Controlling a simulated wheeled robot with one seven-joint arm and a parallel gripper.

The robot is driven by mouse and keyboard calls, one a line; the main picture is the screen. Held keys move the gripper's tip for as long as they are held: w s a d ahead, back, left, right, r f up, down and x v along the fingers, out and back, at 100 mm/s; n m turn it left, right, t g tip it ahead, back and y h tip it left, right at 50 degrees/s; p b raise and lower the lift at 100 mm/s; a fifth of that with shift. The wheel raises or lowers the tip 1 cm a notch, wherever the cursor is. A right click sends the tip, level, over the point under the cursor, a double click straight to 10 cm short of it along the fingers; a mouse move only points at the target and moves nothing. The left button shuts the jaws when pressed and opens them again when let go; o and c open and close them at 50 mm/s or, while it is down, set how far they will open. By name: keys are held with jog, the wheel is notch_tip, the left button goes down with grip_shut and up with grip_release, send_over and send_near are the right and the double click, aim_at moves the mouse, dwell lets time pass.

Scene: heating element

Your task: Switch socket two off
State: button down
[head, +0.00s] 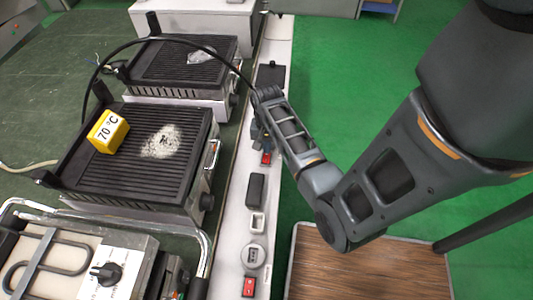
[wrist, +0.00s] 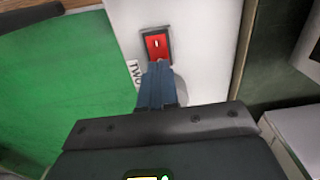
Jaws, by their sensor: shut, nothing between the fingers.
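The red switch of socket two (wrist: 156,45) sits in a dark frame on the white socket strip, beside a label reading "TWO" (wrist: 134,72). The same switch shows in the head view (head: 266,159), just below my gripper (head: 262,135). In the wrist view my gripper (wrist: 157,70) is shut, with nothing between its fingers. Its fingertips are at the lower edge of the switch in the picture; I cannot tell whether they touch it. The socket behind the fingers is mostly hidden.
The white socket strip (head: 232,215) runs along the bench edge, with another red switch (head: 249,287) nearer. A black cable arches over the far grill. Green floor lies to the right.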

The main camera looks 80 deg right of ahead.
jog(key=shift+r+p, duration=2.4)
jog(key=shift+r, duration=0.15)
jog(key=w+a+n+t+h, duration=0.1)
jog(key=w+a+n+t, duration=0.15)
jog(key=a, duration=0.75)
jog(key=w+a+n+t+h, duration=0.1)
jog(key=w+a+n+t, duration=0.15)
jog(key=a, duration=0.75)
jog(key=s+a+r+n+t+b, duration=0.1)
jog(key=s+a+r+n+t, duration=0.4)
jog(key=a+r, duration=0.35)
jog(key=s+a+r+n+t, duration=0.1)
jog(key=s+r+n, duration=0.1)
jog(key=r, duration=0.5)
jog(key=s+a+r+n+t+y, duration=0.1)
jog(key=s+r+n+t, duration=0.1)
jog(key=s+r, duration=0.2)
jog(key=s+a+r+n+t+y, duration=0.1)
jog(key=s+r+n+t, duration=0.1)
jog(key=r, duration=0.8)
jog(key=shift+s+a+n+b, duration=0.3)
jog(key=shift+s+n, duration=0.3)
jog(key=shift+s, duration=0.45)
